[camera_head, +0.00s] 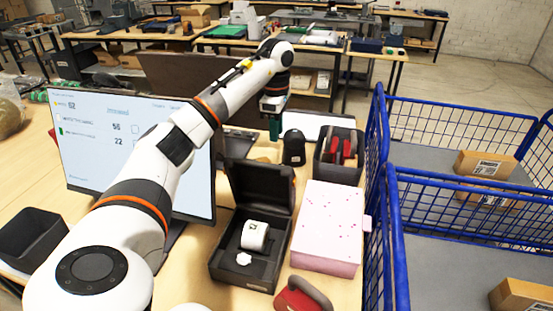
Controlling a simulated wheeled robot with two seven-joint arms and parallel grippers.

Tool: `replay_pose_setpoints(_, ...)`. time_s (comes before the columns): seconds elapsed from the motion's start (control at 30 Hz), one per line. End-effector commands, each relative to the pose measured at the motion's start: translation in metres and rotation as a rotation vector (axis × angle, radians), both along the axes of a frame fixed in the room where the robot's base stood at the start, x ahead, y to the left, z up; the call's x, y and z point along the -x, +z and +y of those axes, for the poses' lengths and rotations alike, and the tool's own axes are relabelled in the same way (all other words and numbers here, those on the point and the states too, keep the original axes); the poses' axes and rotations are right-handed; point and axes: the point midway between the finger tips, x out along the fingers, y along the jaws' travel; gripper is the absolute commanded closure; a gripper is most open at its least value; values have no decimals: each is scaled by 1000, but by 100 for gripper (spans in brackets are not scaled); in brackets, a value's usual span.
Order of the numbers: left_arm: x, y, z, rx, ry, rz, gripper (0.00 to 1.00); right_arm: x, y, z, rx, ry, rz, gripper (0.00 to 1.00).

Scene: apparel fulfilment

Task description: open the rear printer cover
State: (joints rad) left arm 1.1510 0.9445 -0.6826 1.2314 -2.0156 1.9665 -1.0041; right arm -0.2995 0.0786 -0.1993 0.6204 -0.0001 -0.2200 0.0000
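A black printer (245,262) stands on the table right of the monitor. Its lid (262,188) is raised at the back, and a white label roll (254,235) shows inside. Behind it is another dark, low shape (236,144), partly hidden by my arm and the raised lid; I cannot tell whether it is a second printer or how its cover stands. My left arm reaches over the monitor. My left gripper (276,128), with green fingertips, points down beyond the raised lid, apart from it. Its finger gap is too small to tell. My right gripper is not in view.
A monitor (115,140) stands left. A small black device (294,147) and a dark bin (340,154) with red-handled items are near the gripper. A pink box (328,227) and red-and-grey tool (302,296) lie right. Blue wire carts (398,215) border the table.

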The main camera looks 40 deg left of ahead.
Motion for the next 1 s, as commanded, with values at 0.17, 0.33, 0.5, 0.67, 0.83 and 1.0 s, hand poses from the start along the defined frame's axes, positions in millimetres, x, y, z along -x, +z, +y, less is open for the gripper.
replay_pose_setpoints(0.17, 1, -36, 0, 0, 1, 7, 70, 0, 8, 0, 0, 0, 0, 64)
replay_pose_setpoints(0.33, 1, -68, 0, 1, 2, 6, 70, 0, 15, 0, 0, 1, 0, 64)
replay_pose_setpoints(0.5, 0, -91, 0, 1, 3, 4, 70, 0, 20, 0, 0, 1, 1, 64)
replay_pose_setpoints(0.67, 0, -101, 0, 0, 3, 1, 70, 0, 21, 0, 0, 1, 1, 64)
replay_pose_setpoints(0.83, 0, -103, 0, 0, 3, 1, 70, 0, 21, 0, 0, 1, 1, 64)
replay_pose_setpoints(1.0, 0, -103, 0, 0, 3, 1, 79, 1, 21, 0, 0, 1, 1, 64)
